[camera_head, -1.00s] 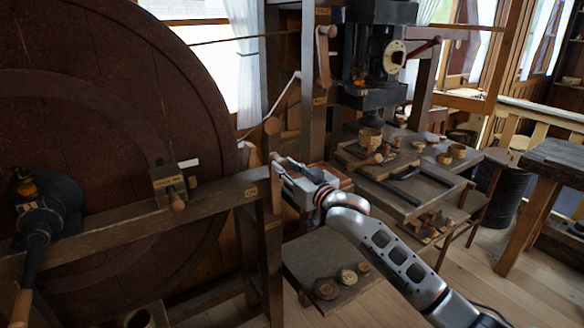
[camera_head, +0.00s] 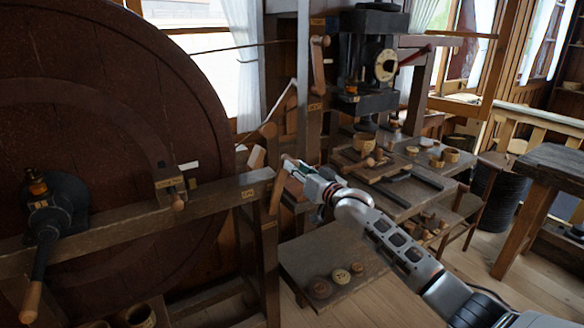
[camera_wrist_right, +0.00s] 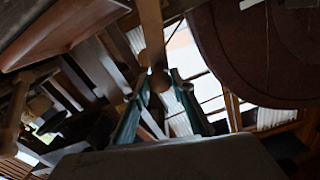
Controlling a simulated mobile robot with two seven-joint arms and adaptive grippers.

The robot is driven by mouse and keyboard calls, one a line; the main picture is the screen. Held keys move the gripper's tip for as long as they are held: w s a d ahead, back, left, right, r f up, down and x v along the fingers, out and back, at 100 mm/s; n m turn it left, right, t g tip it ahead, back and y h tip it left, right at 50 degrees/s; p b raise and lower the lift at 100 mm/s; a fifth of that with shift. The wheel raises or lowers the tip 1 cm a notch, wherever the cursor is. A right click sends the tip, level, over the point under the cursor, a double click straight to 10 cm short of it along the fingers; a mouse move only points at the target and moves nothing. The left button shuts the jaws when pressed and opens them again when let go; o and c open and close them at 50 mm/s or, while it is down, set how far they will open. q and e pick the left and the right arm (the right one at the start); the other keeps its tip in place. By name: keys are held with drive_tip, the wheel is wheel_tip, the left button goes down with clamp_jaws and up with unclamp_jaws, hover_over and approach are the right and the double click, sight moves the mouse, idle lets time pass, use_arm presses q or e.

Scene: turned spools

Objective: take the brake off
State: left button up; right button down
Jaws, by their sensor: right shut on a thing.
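A wooden lever (camera_head: 277,192), which looks like the brake handle, stands at the end of the beam beside the big dark wheel (camera_head: 110,130). Its upper end leans to the right. My right gripper (camera_head: 287,167) is shut on the lever near its top. In the right wrist view the two fingertips (camera_wrist_right: 157,80) close around a rounded wooden end (camera_wrist_right: 159,82). My left gripper is not in view.
A crank with a wooden handle (camera_head: 32,300) is at the left. A low board (camera_head: 325,245) with round wooden pieces lies below my arm. A bench with spools (camera_head: 440,190) stands to the right.

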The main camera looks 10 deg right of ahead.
drive_tip(key=shift+w+d+f, duration=0.2)
drive_tip(key=shift+d+f, duration=0.1)
drive_tip(key=shift+d, duration=0.35)
drive_tip(key=c, duration=1.7)
unclamp_jaws()
drive_tip(key=shift+d, duration=0.1)
drive_tip(key=v, duration=1.2)
